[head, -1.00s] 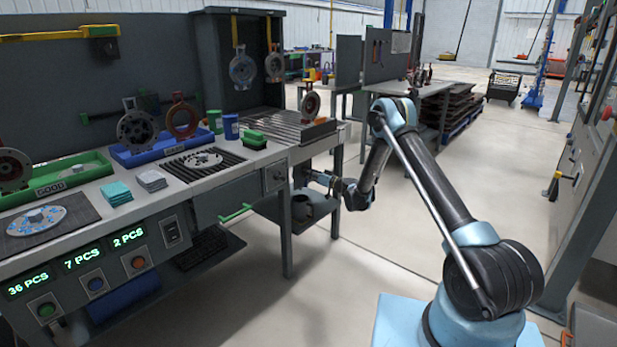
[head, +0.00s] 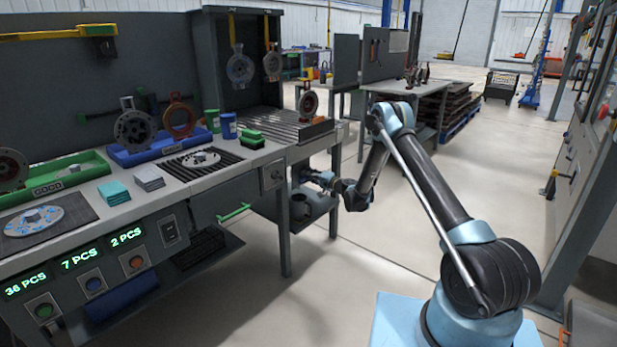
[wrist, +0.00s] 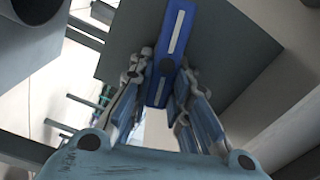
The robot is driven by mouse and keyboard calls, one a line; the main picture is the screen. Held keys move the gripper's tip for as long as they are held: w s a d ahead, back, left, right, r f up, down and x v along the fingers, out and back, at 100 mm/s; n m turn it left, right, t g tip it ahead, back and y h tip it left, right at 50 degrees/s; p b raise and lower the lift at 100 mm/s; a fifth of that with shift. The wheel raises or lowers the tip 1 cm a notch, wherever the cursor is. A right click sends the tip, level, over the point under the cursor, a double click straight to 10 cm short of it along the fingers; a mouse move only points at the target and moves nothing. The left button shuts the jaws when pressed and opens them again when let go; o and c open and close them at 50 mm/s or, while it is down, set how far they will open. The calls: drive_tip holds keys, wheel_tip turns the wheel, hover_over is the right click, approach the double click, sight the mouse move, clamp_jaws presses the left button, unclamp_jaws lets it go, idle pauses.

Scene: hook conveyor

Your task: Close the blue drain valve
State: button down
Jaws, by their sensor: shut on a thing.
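The blue drain valve handle (wrist: 174,50) shows in the wrist view as a flat blue bar with pale stripes, running lengthwise away from the camera and tilted slightly. My gripper (wrist: 165,72) has its fingertips closed in on both sides of the bar, near a dark round spot on it. In the head view my gripper (head: 311,177) reaches under the right end of the workbench. There the handle is too small and hidden to make out. I cannot tell how far the valve is turned.
The workbench (head: 236,186) stands at left, with a grey leg beside my gripper. A dark round container (head: 300,207) sits on the lower shelf (head: 270,208). A green handle (head: 234,212) sticks out under the bench front. The floor (head: 370,270) between bench and my base is clear.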

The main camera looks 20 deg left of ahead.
drive_tip(key=shift+w+d+f+m, duration=0.15)
drive_tip(key=shift+f+m, duration=0.05)
drive_tip(key=shift+m, duration=0.55)
drive_tip(key=shift+w+d+f+m, duration=0.1)
drive_tip(key=shift+f+m, duration=0.05)
drive_tip(key=shift+m, duration=0.6)
drive_tip(key=c, duration=1.5)
unclamp_jaws()
drive_tip(key=shift+f, duration=0.15)
drive_tip(key=shift+s+a, duration=0.1)
drive_tip(key=v, duration=1.2)
